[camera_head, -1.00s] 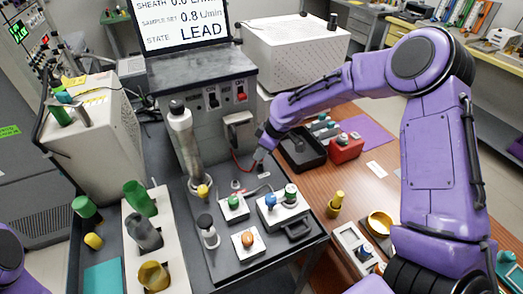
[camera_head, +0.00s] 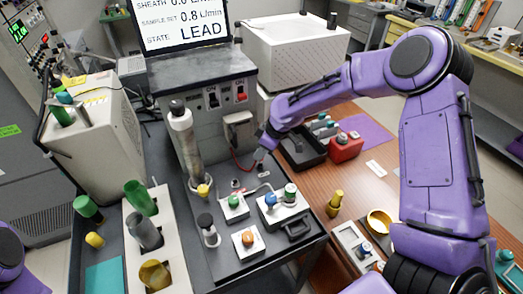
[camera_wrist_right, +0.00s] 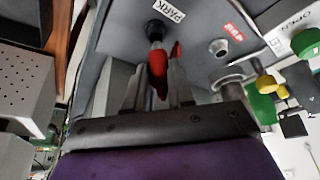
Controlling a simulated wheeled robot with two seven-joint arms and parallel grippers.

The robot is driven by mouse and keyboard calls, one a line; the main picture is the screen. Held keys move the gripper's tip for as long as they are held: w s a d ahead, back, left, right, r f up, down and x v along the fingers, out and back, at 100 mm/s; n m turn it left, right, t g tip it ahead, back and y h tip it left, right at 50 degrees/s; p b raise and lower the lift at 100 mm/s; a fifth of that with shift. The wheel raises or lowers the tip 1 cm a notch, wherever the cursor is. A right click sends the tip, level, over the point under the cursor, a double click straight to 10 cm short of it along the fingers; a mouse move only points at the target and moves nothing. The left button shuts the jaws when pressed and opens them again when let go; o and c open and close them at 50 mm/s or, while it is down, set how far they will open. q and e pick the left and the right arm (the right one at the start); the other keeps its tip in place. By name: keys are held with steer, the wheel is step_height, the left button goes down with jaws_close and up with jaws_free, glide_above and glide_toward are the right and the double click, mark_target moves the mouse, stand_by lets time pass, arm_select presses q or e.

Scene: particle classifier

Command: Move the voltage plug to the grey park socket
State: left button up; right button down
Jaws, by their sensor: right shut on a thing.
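The red voltage plug (camera_wrist_right: 158,72) sits between the two fingers of my right gripper (camera_wrist_right: 156,92), which is shut on it. In the right wrist view, the plug's dark end meets the dark round park socket (camera_wrist_right: 155,29) beside the white PARK label (camera_wrist_right: 169,10). I cannot tell whether it is seated in the socket. In the head view, my right gripper (camera_head: 260,157) points down at the back of the dark grey panel (camera_head: 222,262) and largely hides the plug. A red cable (camera_head: 237,163) shows beside it. My left gripper is out of view.
Another round socket (camera_wrist_right: 218,47) is near a red label (camera_wrist_right: 233,32). A tall metal column (camera_head: 184,145) stands left of my right gripper. Small valve blocks with a green knob (camera_head: 233,201) and a blue knob (camera_head: 270,199) stand in front. A black tray (camera_head: 301,151) is to the right.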

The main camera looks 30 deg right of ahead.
steer(key=shift+f+b, duration=0.5)
steer(key=shift+f, duration=1.05)
steer(key=c, duration=0.9)
jaws_free()
steer(key=b+v, duration=0.1)
steer(key=v, duration=0.9)
steer(key=shift+d+r, duration=0.1)
steer(key=shift+r, duration=0.1)
steer(key=shift+s+f, duration=0.1)
